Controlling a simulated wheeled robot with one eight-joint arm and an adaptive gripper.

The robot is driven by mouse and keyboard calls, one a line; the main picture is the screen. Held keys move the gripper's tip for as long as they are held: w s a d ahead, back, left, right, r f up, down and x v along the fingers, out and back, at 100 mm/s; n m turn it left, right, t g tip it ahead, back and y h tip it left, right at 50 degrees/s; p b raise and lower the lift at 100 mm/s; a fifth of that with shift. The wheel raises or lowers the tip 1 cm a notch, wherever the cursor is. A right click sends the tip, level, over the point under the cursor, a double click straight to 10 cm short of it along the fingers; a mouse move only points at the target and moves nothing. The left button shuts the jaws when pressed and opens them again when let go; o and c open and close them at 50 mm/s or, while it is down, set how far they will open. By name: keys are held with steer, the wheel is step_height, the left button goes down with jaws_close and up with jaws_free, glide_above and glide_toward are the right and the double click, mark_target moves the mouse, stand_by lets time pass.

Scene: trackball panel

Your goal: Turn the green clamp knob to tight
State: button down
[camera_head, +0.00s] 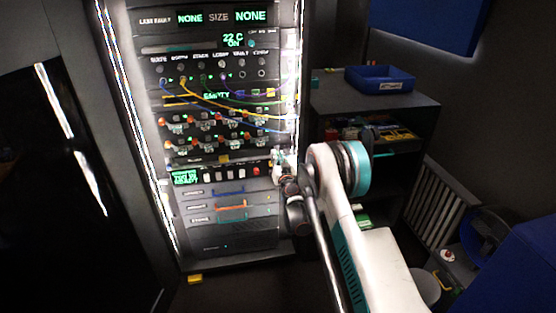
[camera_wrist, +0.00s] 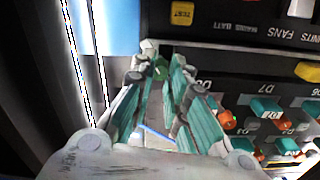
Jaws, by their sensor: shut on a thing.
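My gripper (camera_wrist: 160,62) shows in the wrist view with its teal fingers drawn together at the tips. A small green part, which looks like the clamp knob (camera_wrist: 160,67), sits between the fingertips, and the fingers are shut on it. The fingertips hide most of it, so its turn position cannot be read. In the head view my gripper (camera_head: 283,163) is at the right edge of the rack panel (camera_head: 222,245), beside the lower control row. The knob cannot be made out in that view.
Breakers (camera_wrist: 268,107) and a yellow TEST button (camera_wrist: 182,13) are close to the fingers in the wrist view. Several coloured cables cross the panel's middle. A shelf with a blue tray (camera_head: 380,79) stands right of the rack.

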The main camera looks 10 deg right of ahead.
steer(key=m, duration=2.4)
steer(key=shift+s+d+f+m, duration=0.1)
steer(key=shift+d+m, duration=0.05)
steer(key=shift+m, duration=0.25)
steer(key=c, duration=1.5)
jaws_free()
steer(key=shift+f, duration=0.1)
steer(key=shift+c, duration=0.2)
steer(key=shift+s, duration=0.1)
